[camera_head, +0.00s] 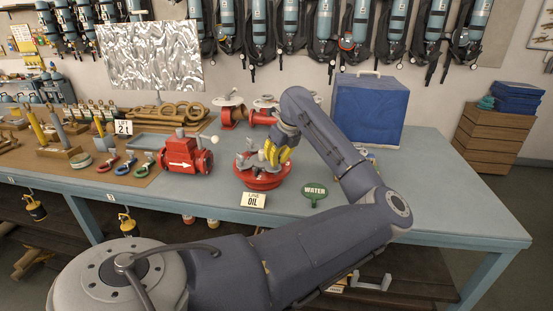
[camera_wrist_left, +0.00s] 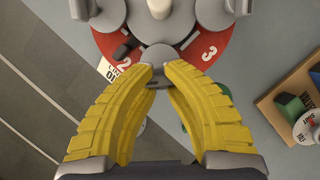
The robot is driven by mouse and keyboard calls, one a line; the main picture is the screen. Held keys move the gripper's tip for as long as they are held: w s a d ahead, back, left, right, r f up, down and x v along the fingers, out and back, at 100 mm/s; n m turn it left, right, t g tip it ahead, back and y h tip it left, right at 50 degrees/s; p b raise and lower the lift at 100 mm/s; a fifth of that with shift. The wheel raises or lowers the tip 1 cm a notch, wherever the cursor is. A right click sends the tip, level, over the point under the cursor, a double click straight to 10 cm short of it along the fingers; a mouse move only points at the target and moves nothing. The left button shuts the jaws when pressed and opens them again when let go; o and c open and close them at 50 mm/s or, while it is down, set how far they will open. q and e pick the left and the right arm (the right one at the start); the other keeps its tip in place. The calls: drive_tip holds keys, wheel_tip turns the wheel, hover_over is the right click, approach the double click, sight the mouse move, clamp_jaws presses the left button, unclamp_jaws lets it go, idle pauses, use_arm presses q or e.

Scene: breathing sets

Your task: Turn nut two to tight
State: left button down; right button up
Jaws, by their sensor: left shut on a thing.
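A red round flange (camera_head: 264,180) with grey fittings on top stands on the bench near its front edge. In the left wrist view the red flange (camera_wrist_left: 222,38) carries the white numerals 2 and 3. A round grey part (camera_wrist_left: 157,54) sits at its rim between them, closer to the 2. My left gripper (camera_head: 272,154) is over the flange. Its yellow fingers (camera_wrist_left: 158,70) are closed together at this grey part, and a grey piece shows between them. The fingers hide much of what they grip, so I cannot tell whether it is nut two itself. My right gripper is out of view.
A red valve body (camera_head: 186,155) with a white arrow stands left of the flange. A LINE OIL card (camera_head: 253,200) and a green WATER sign (camera_head: 315,190) are in front. A blue case (camera_head: 367,110) stands behind. The bench's right end (camera_head: 450,205) is clear.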

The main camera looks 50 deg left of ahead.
use_arm(q)
drive_tip(key=shift+a+r+m, duration=0.15)
drive_tip(key=shift+m, duration=0.15)
idle(0.4)
drive_tip(key=c, duration=1.1)
unclamp_jaws()
drive_tip(key=shift+o, duration=0.9)
drive_tip(key=v, duration=1.2)
drive_tip(key=shift+s, duration=0.15)
